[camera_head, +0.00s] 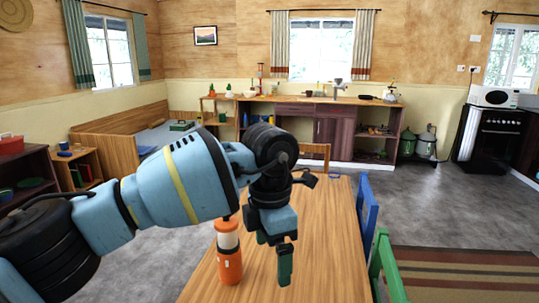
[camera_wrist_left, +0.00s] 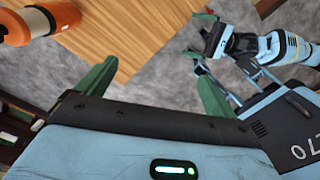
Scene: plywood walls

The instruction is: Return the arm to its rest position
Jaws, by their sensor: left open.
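My left arm comes in from the left of the head view, over the wooden table (camera_head: 325,250). Its gripper (camera_head: 285,265) points down over the table, seen nearly edge-on. In the left wrist view my left gripper (camera_wrist_left: 155,72) has its two green fingers wide apart, with nothing between them. An orange bottle-like object with a white band (camera_head: 229,262) stands on the table, just left of the gripper and apart from it. Part of it shows at the upper left of the wrist view (camera_wrist_left: 48,20). My right gripper (camera_wrist_left: 203,36) shows small at the upper right there; its jaw state is unclear.
A blue chair (camera_head: 367,212) and a green chair (camera_head: 388,268) stand along the table's right side. A wooden chair (camera_head: 315,155) is at the far end. A counter (camera_head: 310,98) lines the back wall. Grey floor is open right of the table, with a striped rug (camera_head: 465,275).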

